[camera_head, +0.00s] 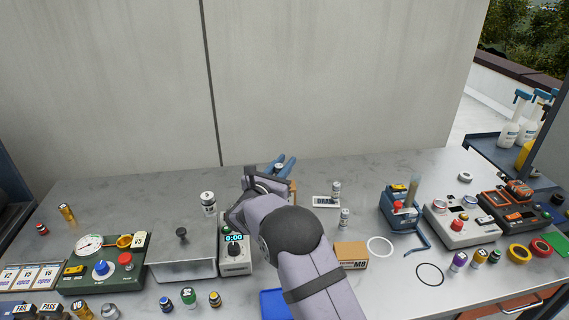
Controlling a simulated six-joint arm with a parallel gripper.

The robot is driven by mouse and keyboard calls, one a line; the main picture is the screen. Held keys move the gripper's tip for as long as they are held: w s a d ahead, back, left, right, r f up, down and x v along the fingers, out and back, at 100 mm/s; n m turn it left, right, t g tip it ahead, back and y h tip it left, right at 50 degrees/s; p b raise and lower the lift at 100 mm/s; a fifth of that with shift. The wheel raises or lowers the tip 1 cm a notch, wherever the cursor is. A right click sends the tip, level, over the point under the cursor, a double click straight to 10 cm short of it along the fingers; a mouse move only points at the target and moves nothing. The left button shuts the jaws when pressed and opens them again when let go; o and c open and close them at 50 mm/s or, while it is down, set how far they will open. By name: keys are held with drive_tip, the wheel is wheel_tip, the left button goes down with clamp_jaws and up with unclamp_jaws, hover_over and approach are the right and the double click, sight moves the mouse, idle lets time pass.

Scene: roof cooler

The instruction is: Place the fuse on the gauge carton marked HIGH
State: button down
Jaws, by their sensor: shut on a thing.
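My gripper (280,166) has blue fingers and is at the back middle of the table. It is shut on a small pale thing (279,166), which looks like the fuse; the fingers and arm hide most of it. A brown carton (294,190) shows only as a strip just below the fingers, behind my arm. Its marking is hidden, and I cannot tell whether the held thing touches it. Another brown carton (350,254) lies right of my forearm; its print seems to read M8. The word HIGH is not legible anywhere.
Silver cylinders stand right of my gripper (344,217), one by a small white plate (326,202). A white jar (208,203) and timer box (235,256) stand to the left. A blue tool stand (400,207) is at the right. The table's back left is mostly clear.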

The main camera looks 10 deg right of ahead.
drive_tip(key=shift+f, duration=0.15)
drive_tip(key=c, duration=1.6)
unclamp_jaws()
drive_tip(key=b+v, duration=0.3)
drive_tip(key=v, duration=0.9)
